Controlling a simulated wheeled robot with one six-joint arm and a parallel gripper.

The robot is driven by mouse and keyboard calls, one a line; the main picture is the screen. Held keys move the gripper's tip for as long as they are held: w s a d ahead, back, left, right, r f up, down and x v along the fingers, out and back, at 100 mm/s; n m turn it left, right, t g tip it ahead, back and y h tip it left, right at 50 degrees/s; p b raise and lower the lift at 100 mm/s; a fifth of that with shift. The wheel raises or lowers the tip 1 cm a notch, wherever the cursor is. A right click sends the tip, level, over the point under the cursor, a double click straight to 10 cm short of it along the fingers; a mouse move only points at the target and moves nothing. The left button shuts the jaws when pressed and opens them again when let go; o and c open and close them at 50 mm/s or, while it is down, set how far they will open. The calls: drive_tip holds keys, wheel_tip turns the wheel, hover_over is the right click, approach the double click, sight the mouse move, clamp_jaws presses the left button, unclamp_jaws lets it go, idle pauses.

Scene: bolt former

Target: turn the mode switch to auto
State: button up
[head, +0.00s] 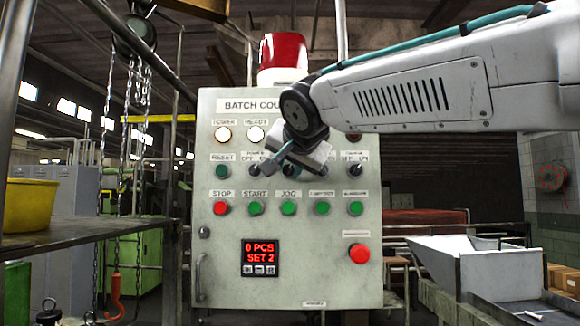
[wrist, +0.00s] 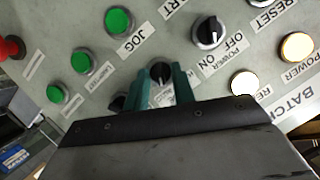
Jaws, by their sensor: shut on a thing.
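The control panel (head: 300,285) stands upright in front of me. Its second switch row holds several black knobs. In the wrist view one black knob, the mode switch (wrist: 160,70), sits between the two teal fingers of my gripper (wrist: 161,78), which is shut on it. Its label is partly covered by the fingers and I cannot read it. Which way the knob points is unclear. In the head view my gripper (head: 284,158) covers this knob.
The power switch (wrist: 208,32) is beside the held knob, and another black knob (wrist: 118,103) is on its other side. Green buttons (head: 289,208) and a red stop button (head: 221,208) lie below. A red emergency button (head: 359,253) and a display (head: 260,257) are lower down.

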idle(0.4)
drive_tip(key=o, duration=1)
drive_tip(key=v, duration=0.7)
drive_tip(key=shift+s+d, duration=0.15)
drive_tip(key=shift+s, duration=0.2)
